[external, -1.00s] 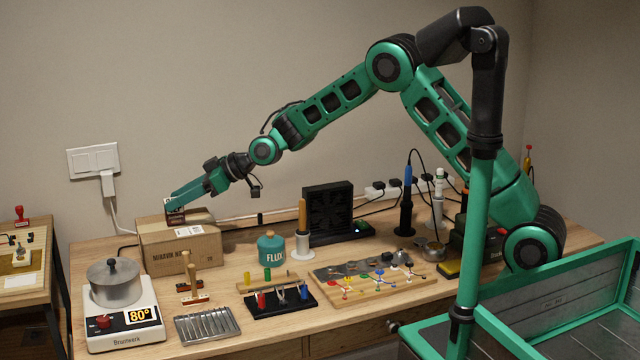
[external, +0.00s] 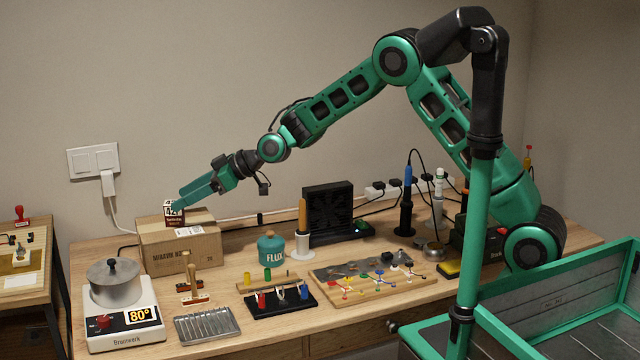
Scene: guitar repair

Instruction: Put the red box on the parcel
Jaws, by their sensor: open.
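The red box (external: 175,218), small and dark red with a white label part marked "42", stands upright on top of the parcel (external: 182,250). The parcel is a brown cardboard box at the back left of the workbench. My gripper (external: 180,203) is open, with its green fingers pointing down and left at the upper right side of the red box. The fingertips overlap the box's edge in the picture, so I cannot tell whether they touch it.
A hot plate with a pot (external: 117,283) stands in front of the parcel. Wooden-handled stamps (external: 191,285), a metal tray (external: 207,325) and a green flux bottle (external: 271,248) are close by. A black fan unit (external: 328,212) stands farther right.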

